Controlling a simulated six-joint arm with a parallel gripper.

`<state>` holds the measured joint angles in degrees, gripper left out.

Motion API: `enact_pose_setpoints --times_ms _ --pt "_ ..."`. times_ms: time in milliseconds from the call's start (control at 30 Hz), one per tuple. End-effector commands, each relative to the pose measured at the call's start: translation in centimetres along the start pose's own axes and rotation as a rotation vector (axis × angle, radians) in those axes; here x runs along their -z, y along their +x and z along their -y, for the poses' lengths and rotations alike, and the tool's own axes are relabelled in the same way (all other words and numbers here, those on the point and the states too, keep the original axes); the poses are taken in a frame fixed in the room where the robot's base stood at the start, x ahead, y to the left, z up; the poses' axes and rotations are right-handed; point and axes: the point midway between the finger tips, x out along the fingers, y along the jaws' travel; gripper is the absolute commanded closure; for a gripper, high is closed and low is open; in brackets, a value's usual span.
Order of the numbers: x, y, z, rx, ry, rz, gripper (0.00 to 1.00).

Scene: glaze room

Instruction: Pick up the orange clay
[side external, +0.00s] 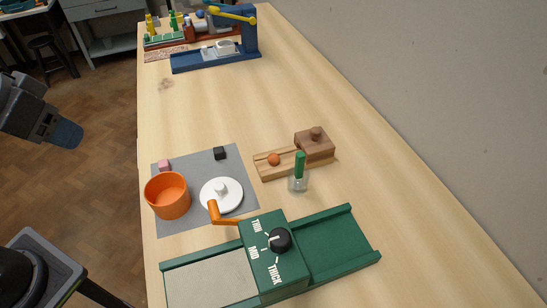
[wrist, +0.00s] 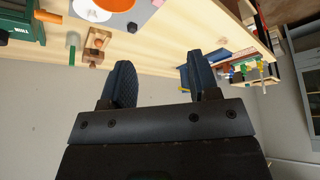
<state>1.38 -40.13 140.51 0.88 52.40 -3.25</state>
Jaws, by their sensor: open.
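The orange clay (side external: 274,159) is a small ball in the groove of a light wooden block (side external: 262,173), near the middle of the table in the side view. The wooden block also shows near the top left of the wrist view (wrist: 88,58), with the ball small inside it. My gripper (side external: 67,134) hangs off the table's left side, far from the ball. In the wrist view its two dark fingers (wrist: 163,77) are apart with nothing between them.
An orange pot (side external: 168,196), a white lid (side external: 232,205), a pink cube (side external: 164,165) and a black cube (side external: 219,153) are on a grey mat (side external: 190,155). A green slab roller (side external: 333,240) lies in front. The table beyond is clear up to a blue press (side external: 215,59).

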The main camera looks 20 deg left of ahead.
Motion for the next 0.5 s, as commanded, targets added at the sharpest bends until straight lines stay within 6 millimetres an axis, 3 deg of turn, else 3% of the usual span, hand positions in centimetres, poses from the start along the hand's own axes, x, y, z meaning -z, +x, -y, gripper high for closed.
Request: enact_pose_setpoints --times_ms 267,500 --pt "7.9 0.9 -4.3 0.038 -0.166 0.109 0.45" --pt "13.7 4.7 -11.2 0.130 -0.341 0.161 0.45"
